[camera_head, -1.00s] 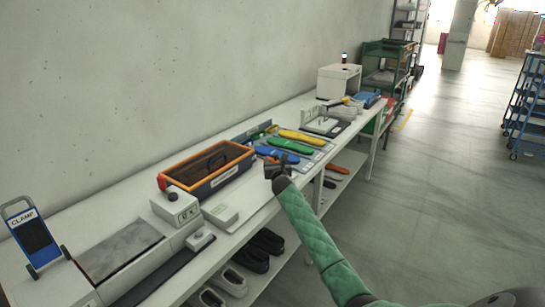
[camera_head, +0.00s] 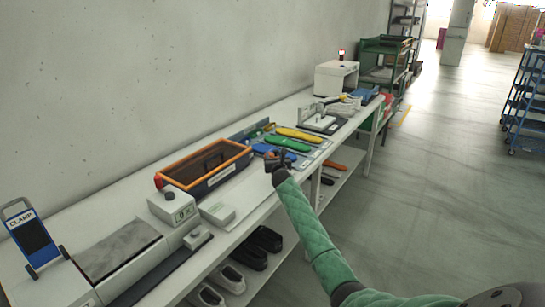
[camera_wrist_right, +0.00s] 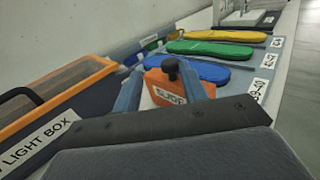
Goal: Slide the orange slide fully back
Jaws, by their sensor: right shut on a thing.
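The orange slide (camera_wrist_right: 172,88), a small block lettered with its name, is in the right wrist view with a black knob (camera_wrist_right: 171,67) on top. My right gripper (camera_wrist_right: 163,88) has a finger on each side of it and is shut on it. In the head view my right gripper (camera_head: 277,162) is at the bench's front edge, beside the blue insole-shaped piece. There the slide is mostly hidden by the gripper. My left gripper is not in view.
The light box (camera_head: 207,167), with an orange-rimmed lid, stands left of the gripper. Blue (camera_wrist_right: 208,71), green (camera_wrist_right: 210,49) and yellow (camera_wrist_right: 226,35) insole-shaped pieces lie beyond the slide. A white box (camera_head: 173,207) stands nearer. Shoes (camera_head: 256,247) are on the shelf below.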

